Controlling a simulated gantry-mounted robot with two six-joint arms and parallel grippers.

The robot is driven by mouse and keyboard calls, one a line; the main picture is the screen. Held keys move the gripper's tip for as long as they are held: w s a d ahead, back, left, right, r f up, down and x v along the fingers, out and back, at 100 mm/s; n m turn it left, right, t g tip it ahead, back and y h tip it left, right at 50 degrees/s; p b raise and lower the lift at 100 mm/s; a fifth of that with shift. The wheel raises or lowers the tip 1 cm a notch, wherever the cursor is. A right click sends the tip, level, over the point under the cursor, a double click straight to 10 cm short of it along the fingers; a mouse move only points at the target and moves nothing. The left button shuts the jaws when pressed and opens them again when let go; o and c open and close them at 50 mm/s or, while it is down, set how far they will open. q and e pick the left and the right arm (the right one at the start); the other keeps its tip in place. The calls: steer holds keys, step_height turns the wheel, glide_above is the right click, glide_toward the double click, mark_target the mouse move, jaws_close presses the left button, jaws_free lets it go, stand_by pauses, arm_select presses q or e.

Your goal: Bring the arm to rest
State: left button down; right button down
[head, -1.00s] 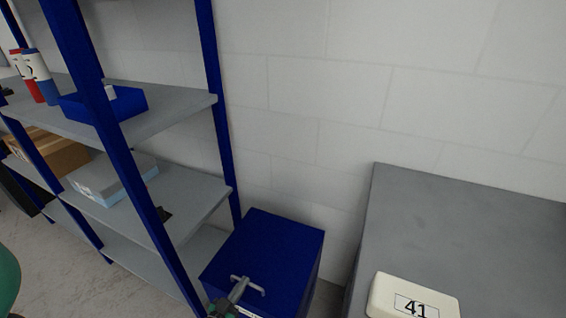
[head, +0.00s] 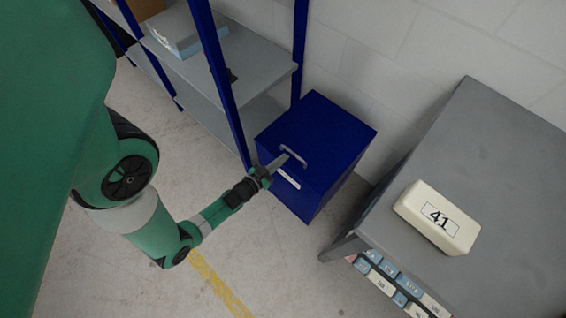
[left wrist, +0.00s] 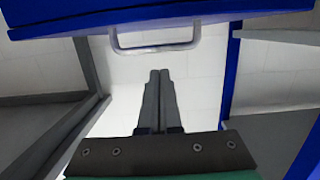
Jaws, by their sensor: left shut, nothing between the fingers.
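My left gripper (head: 279,161) is shut and empty. In the head view it is in front of the blue box, close to the handle. In the left wrist view its two fingers (left wrist: 159,75) lie together and point toward the metal handle (left wrist: 153,44) on the blue box. My right gripper is not in view.
A blue-framed shelf rack (head: 216,78) with grey shelves stands left of the box. Blue and white bins (head: 383,268) sit below the table. Open floor (head: 310,285) lies in front.

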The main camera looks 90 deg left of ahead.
arm_select(q)
steer(key=s+d+f, duration=0.1)
steer(key=s, duration=0.1)
steer(key=s+d+f, duration=0.1)
steer(key=d, duration=0.1)
steer(key=shift+s+d+f, duration=0.25)
steer(key=shift+s+f, duration=0.1)
steer(key=shift+f, duration=0.05)
